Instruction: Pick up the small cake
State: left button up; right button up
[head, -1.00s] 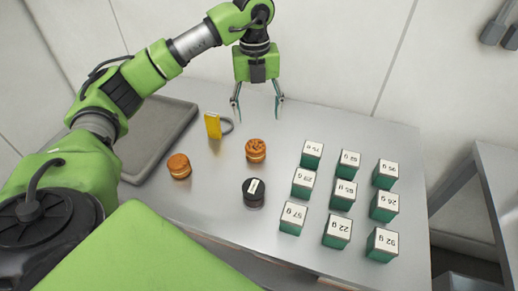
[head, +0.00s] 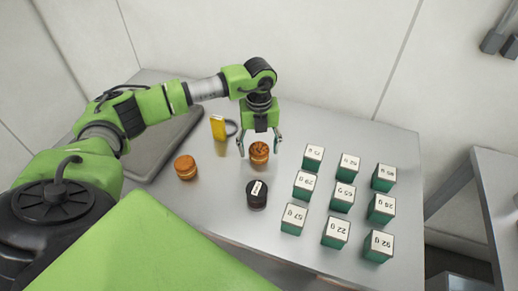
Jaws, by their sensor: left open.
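A small round cake (head: 259,154) with a lumpy brown top stands on the metal table. My left gripper (head: 259,151) is open, pointing down over this cake, with one finger at each side of it. I cannot tell whether the fingers touch it. A second small round cake (head: 185,168), with a smoother orange-brown top, stands on the table to the left, apart from the gripper. My right gripper does not show.
A dark jar with a white label (head: 257,194) stands just in front of the cake. Several green labelled blocks (head: 342,197) stand in rows at the right. A yellow object with a grey loop (head: 218,128) and a grey tray (head: 162,150) are at the left.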

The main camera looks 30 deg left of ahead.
pick_arm(q)
jog(key=shift+f, duration=0.6)
jog(key=c, duration=0.8)
jog(key=shift+r, duration=0.2)
